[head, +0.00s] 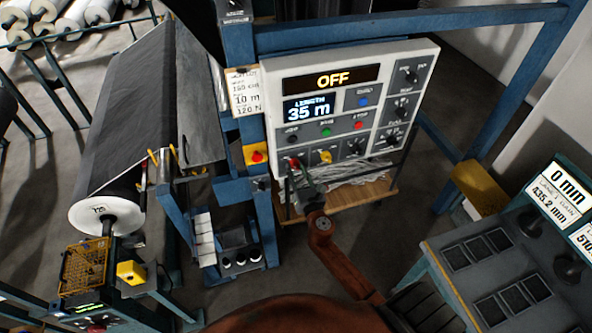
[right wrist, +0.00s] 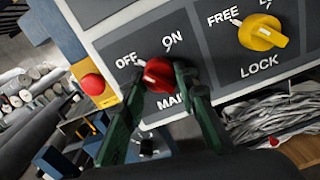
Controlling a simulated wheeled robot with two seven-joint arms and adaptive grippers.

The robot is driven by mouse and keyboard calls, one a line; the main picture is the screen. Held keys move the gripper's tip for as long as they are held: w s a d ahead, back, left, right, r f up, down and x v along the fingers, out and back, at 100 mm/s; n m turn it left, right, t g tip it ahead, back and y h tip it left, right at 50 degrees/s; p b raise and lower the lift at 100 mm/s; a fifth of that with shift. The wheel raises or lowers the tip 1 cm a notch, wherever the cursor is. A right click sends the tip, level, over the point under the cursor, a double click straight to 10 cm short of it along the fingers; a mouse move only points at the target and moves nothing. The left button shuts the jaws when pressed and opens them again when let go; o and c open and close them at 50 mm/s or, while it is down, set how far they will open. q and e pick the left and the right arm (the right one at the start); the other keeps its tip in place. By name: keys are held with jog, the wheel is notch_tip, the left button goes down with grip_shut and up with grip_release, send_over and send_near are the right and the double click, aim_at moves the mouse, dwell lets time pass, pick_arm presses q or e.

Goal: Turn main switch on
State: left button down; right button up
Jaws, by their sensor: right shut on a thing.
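The main switch is a red knob (right wrist: 158,75) on the control panel's lower left, with OFF and ON marked above it and a partly covered "MAI" label below. In the head view the red knob (head: 294,163) sits at the panel's bottom left corner. My right gripper (right wrist: 160,83) is shut on the knob, one green finger on either side; it also shows in the head view (head: 302,178). The knob's exact pointing is unclear between the fingers. The panel display (head: 331,79) reads OFF. My left gripper is not in view.
A yellow FREE/LOCK knob (right wrist: 262,32) sits just right of the main switch. A red push button (right wrist: 93,84) on a yellow box is close on the left. A large dark roll (head: 130,110) stands left of the panel. A wooden shelf (head: 345,203) with grey scraps lies below.

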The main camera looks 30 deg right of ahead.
jog(key=m+b, duration=0.1)
jog(key=m, duration=0.3)
jog(key=shift+m, duration=0.3)
jog(key=m, duration=0.3)
jog(key=shift+a+m, duration=0.1)
jog(key=shift+m, duration=0.3)
jog(key=m+b, duration=0.1)
jog(key=m, duration=0.2)
jog(key=shift+r+m, duration=0.1)
jog(key=shift+m, duration=2.4)
jog(key=o, duration=1.2)
jog(key=shift+c, duration=0.2)
